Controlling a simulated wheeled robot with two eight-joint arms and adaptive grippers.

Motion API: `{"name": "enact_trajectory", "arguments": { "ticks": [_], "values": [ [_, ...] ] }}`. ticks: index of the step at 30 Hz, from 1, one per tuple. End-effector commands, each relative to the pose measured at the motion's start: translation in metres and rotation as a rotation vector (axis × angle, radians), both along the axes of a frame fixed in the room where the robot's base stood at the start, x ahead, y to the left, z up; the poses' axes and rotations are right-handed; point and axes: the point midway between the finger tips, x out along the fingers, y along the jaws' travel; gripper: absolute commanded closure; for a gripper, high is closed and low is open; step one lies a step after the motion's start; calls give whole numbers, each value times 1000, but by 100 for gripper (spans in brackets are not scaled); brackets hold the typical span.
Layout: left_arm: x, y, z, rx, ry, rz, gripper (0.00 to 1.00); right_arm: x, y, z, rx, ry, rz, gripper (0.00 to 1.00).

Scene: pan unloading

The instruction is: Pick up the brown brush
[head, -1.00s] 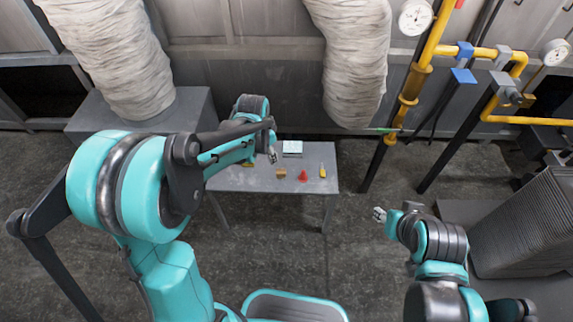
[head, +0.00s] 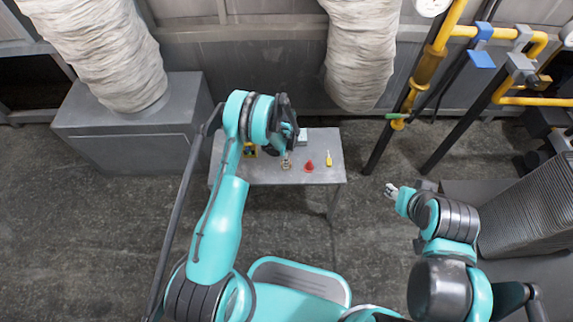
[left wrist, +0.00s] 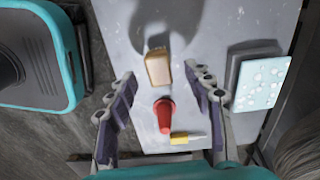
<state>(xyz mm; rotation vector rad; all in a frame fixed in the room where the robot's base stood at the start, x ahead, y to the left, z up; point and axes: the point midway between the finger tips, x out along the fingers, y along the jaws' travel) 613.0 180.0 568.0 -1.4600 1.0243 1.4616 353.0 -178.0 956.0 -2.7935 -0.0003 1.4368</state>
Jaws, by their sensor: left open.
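The brown brush (left wrist: 158,67), a tan block with a paler face, lies on the grey table (left wrist: 112,30) in the left wrist view. My left gripper (left wrist: 160,73) is open, its two fingers spread wide to either side in that view, with the brush between and just beyond the tips. Nothing is held. In the head view my left gripper (head: 287,157) hangs over the table and the brush is mostly hidden near its fingertips. My right gripper (head: 391,190) is off to the right of the table, too small to judge its fingers.
A red cone (left wrist: 164,115) and a yellow bottle-like item (left wrist: 181,139) lie close to the brush. A box with a pale, spotted top (left wrist: 262,82) sits at the table's edge. Yellow pipes (head: 426,68) stand behind right.

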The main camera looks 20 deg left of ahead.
Motion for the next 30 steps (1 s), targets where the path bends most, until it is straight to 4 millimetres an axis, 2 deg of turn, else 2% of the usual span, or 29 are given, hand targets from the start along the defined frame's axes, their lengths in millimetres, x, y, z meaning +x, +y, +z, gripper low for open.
{"name": "enact_trajectory", "arguments": {
  "ticks": [10,18,24,30],
  "values": [
    [-1,-5,-48,0,-1,1,48,0,0,-28,0,0,0,60],
    [-1,-5,-51,0,-1,2,48,0,0,-28,0,0,0,60],
    [-1,-5,-51,0,-1,2,100,0,0,-28,0,0,0,60],
    [-1,-5,-51,0,-1,2,100,0,0,-28,0,0,0,60]
  ]
}}
